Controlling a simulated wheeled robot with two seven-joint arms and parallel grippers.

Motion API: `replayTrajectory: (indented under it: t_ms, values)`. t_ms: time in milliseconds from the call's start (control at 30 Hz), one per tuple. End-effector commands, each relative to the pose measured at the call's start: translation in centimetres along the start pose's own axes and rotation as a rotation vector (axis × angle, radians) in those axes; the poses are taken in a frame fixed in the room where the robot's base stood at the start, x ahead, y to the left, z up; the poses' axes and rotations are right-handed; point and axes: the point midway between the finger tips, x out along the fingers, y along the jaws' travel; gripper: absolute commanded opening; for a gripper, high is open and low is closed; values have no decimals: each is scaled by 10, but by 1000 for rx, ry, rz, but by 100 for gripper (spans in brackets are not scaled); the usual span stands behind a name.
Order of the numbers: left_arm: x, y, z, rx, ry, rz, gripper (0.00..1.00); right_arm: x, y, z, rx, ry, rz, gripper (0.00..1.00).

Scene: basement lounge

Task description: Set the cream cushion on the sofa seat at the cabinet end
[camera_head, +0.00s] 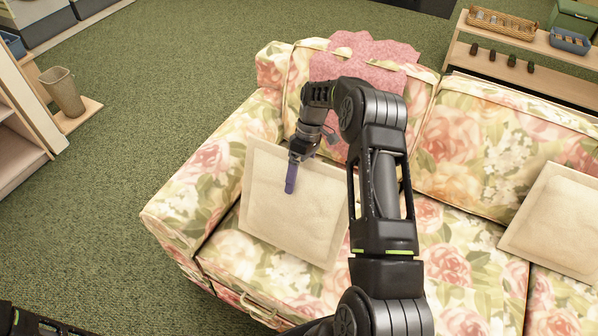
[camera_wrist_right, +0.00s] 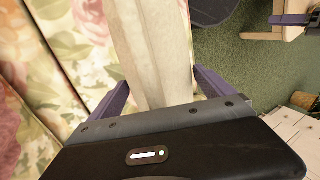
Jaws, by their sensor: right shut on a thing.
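A square cream cushion (camera_head: 265,225) leans over the sofa seat at the left end, near the left armrest. My right gripper (camera_head: 291,178) is shut on its upper part. In the right wrist view the cushion (camera_wrist_right: 155,45) passes between the two purple fingers (camera_wrist_right: 160,88). Whether its lower edge touches the seat is hard to tell. The floral sofa (camera_head: 455,215) spans the middle and right, and my right arm hides part of its seat. A second cream cushion (camera_head: 560,220) is at the right of the sofa. My left gripper does not show clearly.
A pink throw (camera_head: 375,48) hangs over the sofa back behind my arm. A low wooden shelf (camera_head: 525,78) with baskets stands behind the sofa. A wooden shelf unit (camera_head: 25,120) and a tan bin (camera_head: 63,92) stand at left. Green carpet (camera_head: 160,95) between is clear.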

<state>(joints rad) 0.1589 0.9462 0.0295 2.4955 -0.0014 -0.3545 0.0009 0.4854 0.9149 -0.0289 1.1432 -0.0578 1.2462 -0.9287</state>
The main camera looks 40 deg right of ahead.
Motion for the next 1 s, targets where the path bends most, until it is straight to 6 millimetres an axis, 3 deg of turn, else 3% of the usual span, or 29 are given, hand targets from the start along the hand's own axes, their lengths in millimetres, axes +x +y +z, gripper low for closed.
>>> replayTrajectory:
  t_ms: [433,467,533,833,1000]
  values:
    - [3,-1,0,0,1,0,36,7,4,0,0,1,1,39]
    - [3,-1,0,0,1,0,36,7,4,0,0,1,0,94]
    - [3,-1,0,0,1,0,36,8,4,0,0,1,0,100]
    - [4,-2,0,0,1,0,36,6,4,0,0,1,1,100]
    - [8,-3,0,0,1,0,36,-10,5,0,0,2,3,100]
